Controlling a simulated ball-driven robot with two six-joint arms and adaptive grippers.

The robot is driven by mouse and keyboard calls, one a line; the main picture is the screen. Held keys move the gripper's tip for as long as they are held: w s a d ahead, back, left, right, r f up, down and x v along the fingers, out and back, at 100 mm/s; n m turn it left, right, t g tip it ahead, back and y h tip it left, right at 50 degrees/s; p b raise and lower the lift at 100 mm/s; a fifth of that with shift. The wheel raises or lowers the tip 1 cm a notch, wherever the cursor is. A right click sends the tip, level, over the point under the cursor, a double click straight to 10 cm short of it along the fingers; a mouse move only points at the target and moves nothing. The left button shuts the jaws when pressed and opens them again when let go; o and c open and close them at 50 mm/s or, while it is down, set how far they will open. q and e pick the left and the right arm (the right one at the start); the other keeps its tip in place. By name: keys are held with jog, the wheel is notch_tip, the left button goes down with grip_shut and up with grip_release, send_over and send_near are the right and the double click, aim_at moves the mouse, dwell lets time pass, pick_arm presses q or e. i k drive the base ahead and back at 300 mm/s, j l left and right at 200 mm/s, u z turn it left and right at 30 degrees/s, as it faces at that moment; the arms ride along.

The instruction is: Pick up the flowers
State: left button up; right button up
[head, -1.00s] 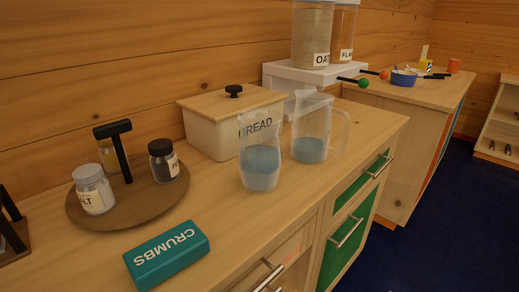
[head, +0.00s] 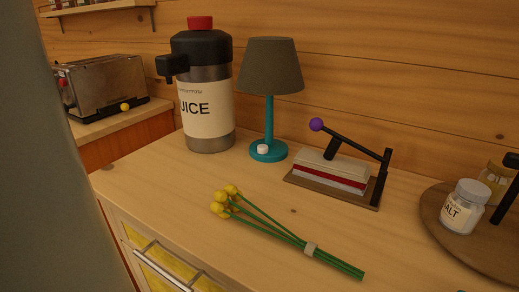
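The flowers (head: 284,236) lie flat on the wooden counter in the head view. They are a bunch with several round yellow heads at the left and green stems running to the lower right. Nothing covers the bunch. Neither of my grippers shows in the head view.
Behind the flowers stand a juice dispenser (head: 205,100), a lamp (head: 271,75) with a teal base, and a press (head: 331,171) with a purple-knobbed lever. A round wooden tray (head: 447,240) with jars is at the right. Bare counter (head: 170,195) surrounds the flowers. A grey upright surface fills the left edge.

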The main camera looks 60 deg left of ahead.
aim_at(218, 207)
jog(key=u, duration=1.75)
jog(key=z, duration=0.2)
jog(key=j+z, duration=0.85)
jog(key=j, duration=0.15)
jog(key=k, duration=0.05)
